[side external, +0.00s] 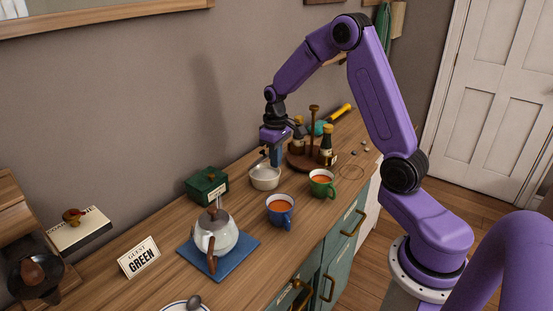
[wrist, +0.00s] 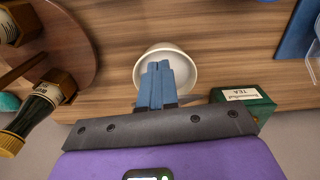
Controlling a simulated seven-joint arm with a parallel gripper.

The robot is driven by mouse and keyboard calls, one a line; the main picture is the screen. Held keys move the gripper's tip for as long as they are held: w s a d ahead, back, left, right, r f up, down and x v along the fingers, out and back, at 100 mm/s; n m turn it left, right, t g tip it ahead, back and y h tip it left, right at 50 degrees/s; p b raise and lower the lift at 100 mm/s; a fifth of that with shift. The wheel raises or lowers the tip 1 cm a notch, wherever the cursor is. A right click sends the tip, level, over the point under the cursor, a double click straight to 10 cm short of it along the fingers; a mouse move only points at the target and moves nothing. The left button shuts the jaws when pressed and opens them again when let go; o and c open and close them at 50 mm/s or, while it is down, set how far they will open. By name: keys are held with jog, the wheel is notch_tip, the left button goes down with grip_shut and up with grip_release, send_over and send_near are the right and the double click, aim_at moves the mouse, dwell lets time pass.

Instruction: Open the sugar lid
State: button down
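A small white round bowl (side external: 265,178), which looks like the sugar bowl, stands on the wooden counter near the wall. My gripper (side external: 272,162) points down at it, with its fingers just above or at the rim. In the wrist view the pale bowl (wrist: 177,58) shows behind the blue fingertips (wrist: 158,68), which overlap its near side. The fingers are close together and look shut, with nothing clearly between them. I cannot tell a separate lid from the bowl, and the fingers hide part of it. Whether they touch it is unclear.
A green tea box (side external: 206,185) stands left of the bowl. A round wooden rack with bottles (side external: 326,146) is close on the right. A blue mug (side external: 280,215) and green mug (side external: 322,188) stand in front.

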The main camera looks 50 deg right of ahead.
aim_at(264, 151)
jog(key=shift+w+a+r, duration=0.1)
jog(key=shift+w+r, duration=0.15)
jog(key=shift+w, duration=0.35)
jog(key=shift+w+r, duration=0.3)
jog(key=shift+w, duration=0.25)
jog(key=shift+w+a+r, duration=0.1)
jog(key=shift+w+r, duration=0.15)
jog(key=shift+w, duration=0.35)
dwell(1.7)
jog(key=shift+w+r, duration=0.15)
jog(key=shift+w, duration=0.1)
jog(key=shift+w+a+r, duration=0.1)
jog(key=shift+w+r, duration=0.2)
jog(key=shift+w, duration=0.3)
jog(key=shift+w+r, duration=0.25)
jog(key=shift+w, duration=0.35)
dwell(1.2)
jog(key=shift+s+r, duration=0.2)
jog(key=shift+r, duration=0.95)
jog(key=shift+s+r, duration=0.2)
jog(key=shift+r, duration=1)
jog(key=shift+s+r, duration=0.2)
jog(key=shift+r, duration=0.95)
